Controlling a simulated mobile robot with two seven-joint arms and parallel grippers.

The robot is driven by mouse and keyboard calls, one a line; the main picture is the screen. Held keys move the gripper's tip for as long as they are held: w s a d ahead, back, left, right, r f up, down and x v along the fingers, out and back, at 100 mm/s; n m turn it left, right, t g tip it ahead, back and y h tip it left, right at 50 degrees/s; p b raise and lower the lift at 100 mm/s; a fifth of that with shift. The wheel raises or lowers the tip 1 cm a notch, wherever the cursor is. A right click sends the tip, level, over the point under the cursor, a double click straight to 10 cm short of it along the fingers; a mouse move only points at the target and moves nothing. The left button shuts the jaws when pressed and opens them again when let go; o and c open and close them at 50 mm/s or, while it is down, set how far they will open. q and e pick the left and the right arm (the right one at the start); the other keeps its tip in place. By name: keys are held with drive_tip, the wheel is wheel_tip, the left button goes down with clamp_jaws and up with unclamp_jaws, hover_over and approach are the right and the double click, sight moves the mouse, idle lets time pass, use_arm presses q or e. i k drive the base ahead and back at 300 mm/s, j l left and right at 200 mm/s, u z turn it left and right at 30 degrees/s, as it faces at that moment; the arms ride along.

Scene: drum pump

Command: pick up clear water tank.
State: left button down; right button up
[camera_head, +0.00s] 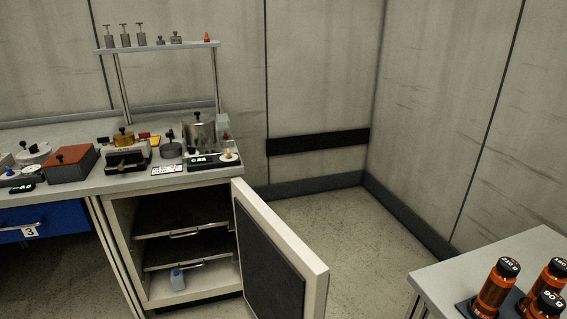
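I cannot tell for certain which thing is the clear water tank. A pale, see-through box-like piece (222,124) also stands at the right back of the counter, partly hidden by a metal pot and small parts. Neither of my grippers is in view.
The cabinet door (275,260) stands open toward the right front. Two pull-out shelves (185,215) sit inside the cabinet. The counter (110,183) is crowded with instruments. Orange bottles (495,287) stand on a table (450,275) at right. Floor between is clear.

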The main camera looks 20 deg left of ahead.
sight(178, 278)
drive_tip(key=j+u, duration=0.15)
drive_tip(key=j, duration=0.4)
drive_tip(key=j+u, duration=0.15)
drive_tip(key=j, duration=0.4)
drive_tip(key=i+j+u, duration=0.15)
drive_tip(key=j, duration=0.4)
drive_tip(key=j+u, duration=0.15)
drive_tip(key=j, duration=0.4)
